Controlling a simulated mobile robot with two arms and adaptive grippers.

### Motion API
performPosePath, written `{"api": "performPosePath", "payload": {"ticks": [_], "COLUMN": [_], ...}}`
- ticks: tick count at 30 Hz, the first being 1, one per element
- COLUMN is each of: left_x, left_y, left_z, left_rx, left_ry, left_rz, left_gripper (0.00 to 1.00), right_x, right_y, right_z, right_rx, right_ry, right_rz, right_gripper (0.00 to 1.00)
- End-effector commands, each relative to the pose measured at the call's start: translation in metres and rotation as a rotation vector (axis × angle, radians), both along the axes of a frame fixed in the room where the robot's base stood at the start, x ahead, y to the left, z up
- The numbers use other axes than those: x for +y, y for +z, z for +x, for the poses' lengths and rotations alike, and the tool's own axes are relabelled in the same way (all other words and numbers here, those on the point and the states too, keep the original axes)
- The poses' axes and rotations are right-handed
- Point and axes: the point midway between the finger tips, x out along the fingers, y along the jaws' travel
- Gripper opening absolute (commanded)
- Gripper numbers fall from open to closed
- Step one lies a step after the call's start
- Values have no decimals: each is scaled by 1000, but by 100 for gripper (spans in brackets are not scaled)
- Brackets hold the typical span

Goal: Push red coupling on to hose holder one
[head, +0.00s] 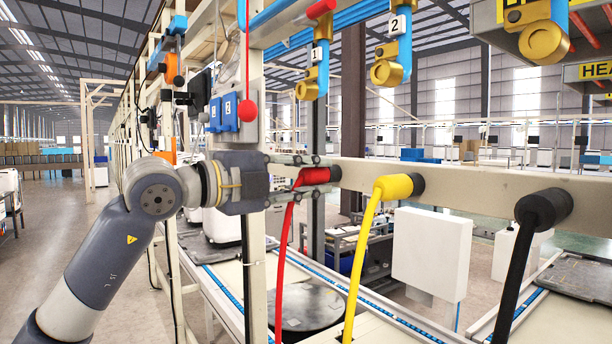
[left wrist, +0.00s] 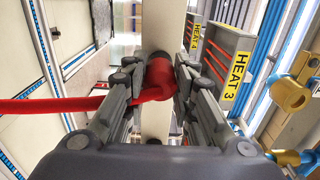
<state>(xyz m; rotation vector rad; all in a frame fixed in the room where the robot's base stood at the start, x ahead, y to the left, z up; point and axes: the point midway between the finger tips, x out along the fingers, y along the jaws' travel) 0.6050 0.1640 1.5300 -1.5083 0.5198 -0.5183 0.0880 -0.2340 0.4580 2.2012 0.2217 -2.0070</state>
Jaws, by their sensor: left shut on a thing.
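The red coupling (head: 314,176) is between the fingers of my left gripper (head: 328,174), which is shut on it. Its red hose (head: 281,265) hangs down from it. The coupling's far end meets a black hose holder (head: 336,173) on the beige beam, the leftmost of those in view. I cannot tell how far the coupling sits over it. In the left wrist view the red coupling (left wrist: 159,78) lies between both fingers, in line with the dark holder (left wrist: 156,61). The red hose runs off to the left there. My right gripper is not in view.
A yellow coupling (head: 394,186) and a black coupling (head: 542,208) sit along the same beige beam (head: 460,190) to the right. Brass valve fittings (head: 388,72) hang above. A beige upright post (head: 253,260) stands close by my left gripper, with blue tagged boxes on it.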

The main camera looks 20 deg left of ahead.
Motion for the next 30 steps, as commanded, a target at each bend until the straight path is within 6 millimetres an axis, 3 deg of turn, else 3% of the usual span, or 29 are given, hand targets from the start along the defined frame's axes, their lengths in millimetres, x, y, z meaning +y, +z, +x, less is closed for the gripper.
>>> {"api": "performPosePath", "payload": {"ticks": [1, 2, 4, 5, 17, 30], "left_x": [-1, -1, -1, -1, 3, 55], "left_y": [0, 0, 0, 0, 0, -1], "left_z": [1, 1, 1, 1, -3, -69], "left_rx": [-1, -1, -1, -1, 0, 1], "left_ry": [-1, 0, 0, 0, 2, 5], "left_rz": [-1, -1, -1, -1, 0, 2], "left_gripper": [0, 29, 45, 48, 48, 48], "right_x": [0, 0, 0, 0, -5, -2], "right_y": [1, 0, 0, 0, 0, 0], "right_z": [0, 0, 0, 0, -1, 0], "right_rx": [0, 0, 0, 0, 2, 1], "right_ry": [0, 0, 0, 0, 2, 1], "right_rz": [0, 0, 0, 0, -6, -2], "right_gripper": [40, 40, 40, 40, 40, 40]}}
